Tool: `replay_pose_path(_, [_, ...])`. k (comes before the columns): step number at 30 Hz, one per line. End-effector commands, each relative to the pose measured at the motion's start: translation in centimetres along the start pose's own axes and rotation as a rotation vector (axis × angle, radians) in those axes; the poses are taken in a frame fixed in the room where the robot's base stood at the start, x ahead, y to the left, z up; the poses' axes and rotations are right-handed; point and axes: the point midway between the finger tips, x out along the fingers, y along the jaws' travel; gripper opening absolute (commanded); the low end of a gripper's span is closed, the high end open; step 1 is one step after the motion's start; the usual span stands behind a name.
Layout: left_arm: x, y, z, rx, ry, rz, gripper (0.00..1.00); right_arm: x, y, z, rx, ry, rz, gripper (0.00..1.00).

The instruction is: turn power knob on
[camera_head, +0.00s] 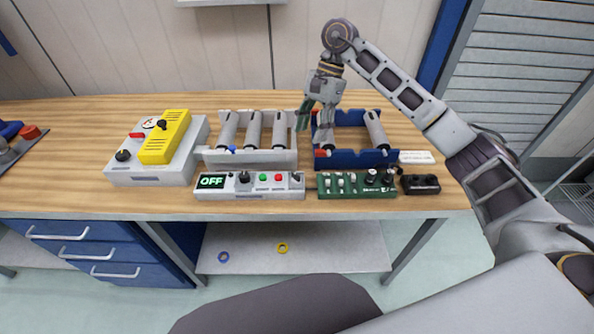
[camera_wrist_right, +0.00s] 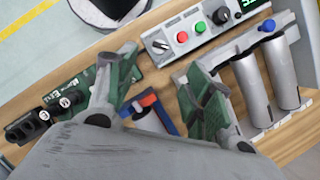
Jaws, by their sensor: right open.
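A grey control panel (camera_head: 225,193) lies near the front edge of the bench. Its display (camera_head: 211,181) reads OFF. A black knob (camera_head: 244,178) sits right of the display, followed by green and red buttons and a small switch (camera_head: 296,177). The right wrist view also shows the panel (camera_wrist_right: 150,33), the black knob (camera_wrist_right: 222,15) and part of the display. My right gripper (camera_head: 315,124) is open and empty, pointing down behind the panel, above the gap between the roller units. Its open fingers (camera_wrist_right: 165,80) show apart in the right wrist view. My left gripper is out of view.
A grey roller unit (camera_head: 250,158) stands behind the panel, with a blue roller frame (camera_head: 355,159) to its right. A green board (camera_head: 350,190) and a small black box (camera_head: 420,184) sit right of the panel. A grey-yellow control box (camera_head: 155,174) stands left.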

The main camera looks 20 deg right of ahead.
Motion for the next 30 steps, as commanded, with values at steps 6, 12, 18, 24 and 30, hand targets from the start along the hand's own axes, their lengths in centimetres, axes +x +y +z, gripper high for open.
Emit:
replay_pose_path(6, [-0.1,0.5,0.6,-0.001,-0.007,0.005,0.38,0.3,0.0,0.0,0.0,-0.001,0.0,0.52])
replay_pose_path(12, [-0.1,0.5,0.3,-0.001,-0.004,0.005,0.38,1.4,0.0,0.0,0.0,0.0,0.001,0.52])
replay_pose_path(18, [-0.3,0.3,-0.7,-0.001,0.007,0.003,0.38,3.5,0.0,0.0,0.0,-0.002,0.002,0.52])
replay_pose_path(24, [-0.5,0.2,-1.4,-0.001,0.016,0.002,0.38,5.9,0.0,0.1,-0.001,-0.002,0.002,0.52])
replay_pose_path(30, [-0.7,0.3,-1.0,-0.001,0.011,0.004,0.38,8.4,0.0,0.1,0.0,-0.003,0.002,0.52])
